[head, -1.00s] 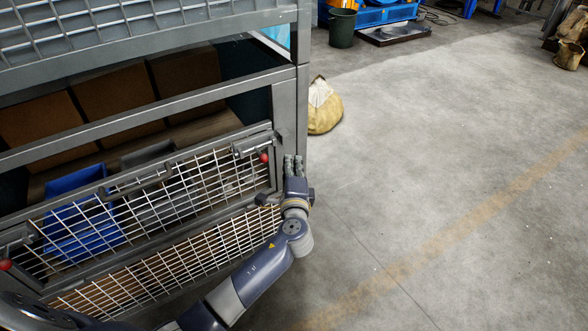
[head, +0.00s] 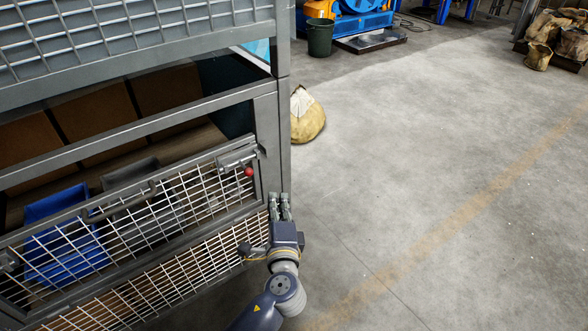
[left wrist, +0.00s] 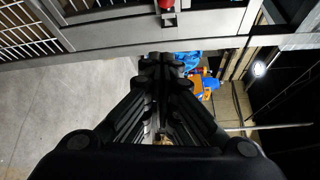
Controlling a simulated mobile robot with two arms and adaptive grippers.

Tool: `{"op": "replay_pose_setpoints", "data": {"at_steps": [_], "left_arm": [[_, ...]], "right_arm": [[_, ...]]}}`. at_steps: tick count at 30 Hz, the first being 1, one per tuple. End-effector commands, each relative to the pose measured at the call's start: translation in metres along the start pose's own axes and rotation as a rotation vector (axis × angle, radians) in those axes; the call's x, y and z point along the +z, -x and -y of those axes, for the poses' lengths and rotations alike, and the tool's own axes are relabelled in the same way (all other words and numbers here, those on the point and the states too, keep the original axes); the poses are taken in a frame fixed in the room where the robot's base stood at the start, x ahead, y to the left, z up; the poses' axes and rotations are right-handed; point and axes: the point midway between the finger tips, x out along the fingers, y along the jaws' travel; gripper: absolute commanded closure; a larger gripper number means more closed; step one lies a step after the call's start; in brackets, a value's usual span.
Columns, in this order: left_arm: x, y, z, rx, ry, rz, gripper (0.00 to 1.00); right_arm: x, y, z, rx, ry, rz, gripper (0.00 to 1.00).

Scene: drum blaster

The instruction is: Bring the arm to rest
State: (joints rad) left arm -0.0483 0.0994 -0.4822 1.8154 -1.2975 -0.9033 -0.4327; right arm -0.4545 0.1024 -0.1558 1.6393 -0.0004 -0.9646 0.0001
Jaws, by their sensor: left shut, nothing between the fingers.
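My left gripper (head: 280,205) is at the lower middle of the head view, just right of the grey cage's corner post. Its fingers point up in the picture and are shut with nothing between them. In the left wrist view the black fingers (left wrist: 162,75) meet in the middle, below a grey frame bar and a red knob (left wrist: 167,5). The left arm comes up from the bottom edge of the head view. I cannot tell whether the gripper touches the cage. My right gripper is not in view.
A grey cage with a mesh front panel (head: 165,215) fills the left, with a handle, a red knob (head: 248,172), a blue bin (head: 60,235) and brown boxes (head: 95,105) inside. A yellowish sack (head: 307,118) lies behind the post. The floor (head: 430,200) on the right is mostly clear.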

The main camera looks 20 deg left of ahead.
Motion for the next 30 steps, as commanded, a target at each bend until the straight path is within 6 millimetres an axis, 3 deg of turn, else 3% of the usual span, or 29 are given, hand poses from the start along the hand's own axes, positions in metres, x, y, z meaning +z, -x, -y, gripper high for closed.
{"op": "replay_pose_setpoints", "data": {"at_steps": [4,7,11,14,18,21,24,30], "left_arm": [[0.0,0.0,-0.003,0.007,0.004,0.0,1.0],[0.003,0.001,-0.024,0.064,0.037,-0.002,1.0],[0.011,0.012,-0.09,0.249,0.159,0.003,1.0],[0.02,0.034,-0.157,0.446,0.299,0.028,1.0],[0.033,0.08,-0.243,0.717,0.509,0.105,1.0],[0.041,0.121,-0.295,0.896,0.657,0.186,1.0],[0.047,0.163,-0.334,1.05,0.797,0.276,1.0],[0.056,0.242,-0.385,1.3,1.048,0.477,1.0]], "right_arm": [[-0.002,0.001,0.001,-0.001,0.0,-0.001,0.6],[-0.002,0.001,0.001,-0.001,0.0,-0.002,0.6],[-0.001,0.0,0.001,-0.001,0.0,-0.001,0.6],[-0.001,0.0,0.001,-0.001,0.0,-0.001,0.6],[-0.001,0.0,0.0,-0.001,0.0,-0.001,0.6],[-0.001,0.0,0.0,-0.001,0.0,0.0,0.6],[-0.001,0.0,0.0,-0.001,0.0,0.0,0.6],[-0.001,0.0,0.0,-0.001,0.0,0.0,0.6]]}}
